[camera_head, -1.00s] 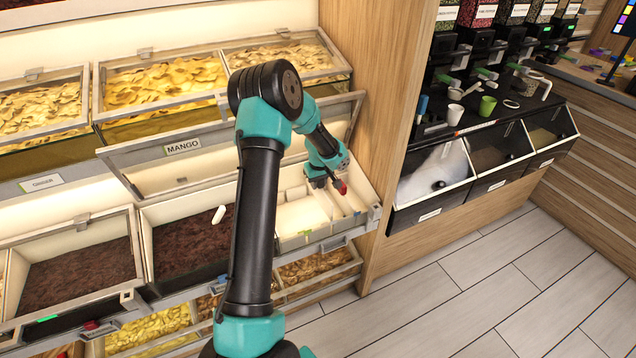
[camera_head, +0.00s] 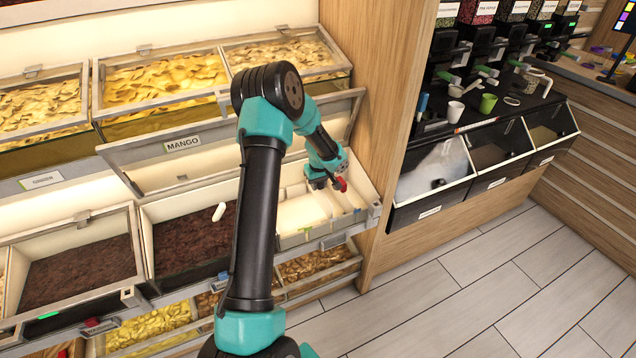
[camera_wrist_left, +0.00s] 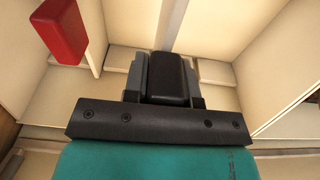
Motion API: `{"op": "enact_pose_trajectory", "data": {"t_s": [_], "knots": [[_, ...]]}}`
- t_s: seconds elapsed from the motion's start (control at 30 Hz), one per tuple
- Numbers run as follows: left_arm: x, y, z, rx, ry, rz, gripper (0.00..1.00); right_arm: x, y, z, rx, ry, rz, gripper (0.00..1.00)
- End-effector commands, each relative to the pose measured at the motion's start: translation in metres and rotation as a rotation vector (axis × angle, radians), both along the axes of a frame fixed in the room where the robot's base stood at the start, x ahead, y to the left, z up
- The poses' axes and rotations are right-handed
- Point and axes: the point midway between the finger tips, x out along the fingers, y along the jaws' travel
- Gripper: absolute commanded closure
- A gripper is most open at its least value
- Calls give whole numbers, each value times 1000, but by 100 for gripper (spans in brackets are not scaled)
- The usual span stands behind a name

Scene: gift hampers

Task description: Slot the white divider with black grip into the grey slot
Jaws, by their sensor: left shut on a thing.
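My left gripper (camera_head: 318,184) is over the pale compartmented bin (camera_head: 286,242) at the right end of the lower shelf. In the left wrist view, the gripper (camera_wrist_left: 167,80) is shut on the black grip (camera_wrist_left: 166,76). Pale edges of the white divider (camera_wrist_left: 119,60) show on both sides of the grip; its lower part is hidden. A grey strip (camera_wrist_left: 172,25) runs along the bin beyond the grip. I cannot tell whether it is the grey slot, or whether the divider sits in a slot. My right gripper is not in view.
A red grip (camera_head: 341,185) stands close beside my gripper; it also shows in the left wrist view (camera_wrist_left: 67,28). A small green mark (camera_head: 305,232) is at the bin's front. The tilted MANGO lid (camera_head: 215,155) is behind; a wooden panel (camera_head: 385,100) stands to the right.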

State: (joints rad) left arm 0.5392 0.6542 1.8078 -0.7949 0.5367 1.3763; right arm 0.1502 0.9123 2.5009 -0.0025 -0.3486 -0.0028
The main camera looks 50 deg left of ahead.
Motion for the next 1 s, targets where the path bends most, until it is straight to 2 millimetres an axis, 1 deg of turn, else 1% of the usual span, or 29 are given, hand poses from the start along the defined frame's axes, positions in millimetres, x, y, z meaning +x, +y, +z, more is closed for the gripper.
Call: {"op": "enact_pose_trajectory", "data": {"t_s": [1.0], "knots": [[0, 0, -20, 0, 0, 0, 100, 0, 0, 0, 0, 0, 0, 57]]}}
